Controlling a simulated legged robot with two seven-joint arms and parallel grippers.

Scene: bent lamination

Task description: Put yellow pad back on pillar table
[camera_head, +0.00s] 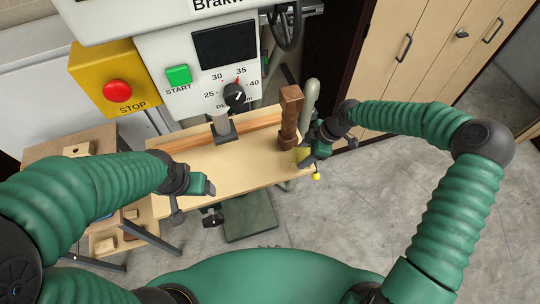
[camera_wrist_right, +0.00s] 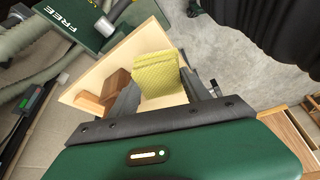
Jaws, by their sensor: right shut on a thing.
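The yellow pad (camera_wrist_right: 157,72) is a textured block between the fingers of my right gripper (camera_wrist_right: 168,95) in the right wrist view. In the head view only a small part of the yellow pad (camera_head: 301,153) shows, beside my right gripper (camera_head: 312,150) at the right end of the light wooden tabletop (camera_head: 215,165). My right gripper is shut on the pad, over or beside the tabletop's right edge; the exact height is unclear. My left gripper (camera_head: 207,188) is at the tabletop's front left edge, and its fingers are too small to read.
A brown wooden post (camera_head: 290,115) stands on the tabletop just left of my right gripper. A machine panel (camera_head: 205,60) with dial and green button rises behind it. A yellow stop box (camera_head: 112,80) is at left. Wooden cabinets (camera_head: 425,60) stand at the back right.

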